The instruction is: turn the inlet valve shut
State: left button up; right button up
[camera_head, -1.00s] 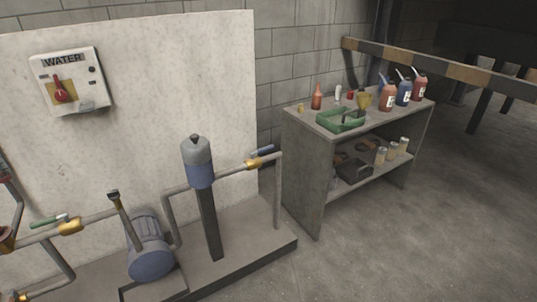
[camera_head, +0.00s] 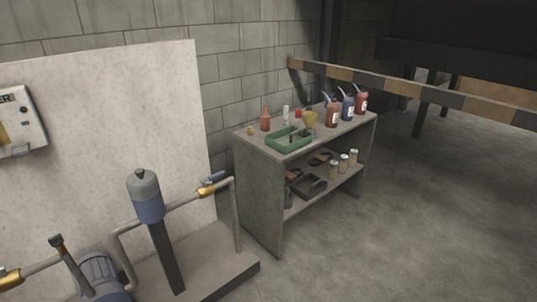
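I cannot tell from this view which valve is the inlet. The blue pump motor (camera_head: 101,277) is cut off by the bottom edge. Neither of my grippers shows in the head view.
A grey shelf unit (camera_head: 258,190) stands right of the pipes, with a green tray (camera_head: 289,139) and several bottles on top. A striped barrier beam (camera_head: 420,95) runs behind it. The floor (camera_head: 400,240) at the right is clear. A white control box (camera_head: 24,120) is cut off at left.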

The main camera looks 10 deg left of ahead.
aim_at(214, 177)
jog(key=u, duration=0.15)
jog(key=i, duration=1.55)
jog(key=u, duration=0.65)
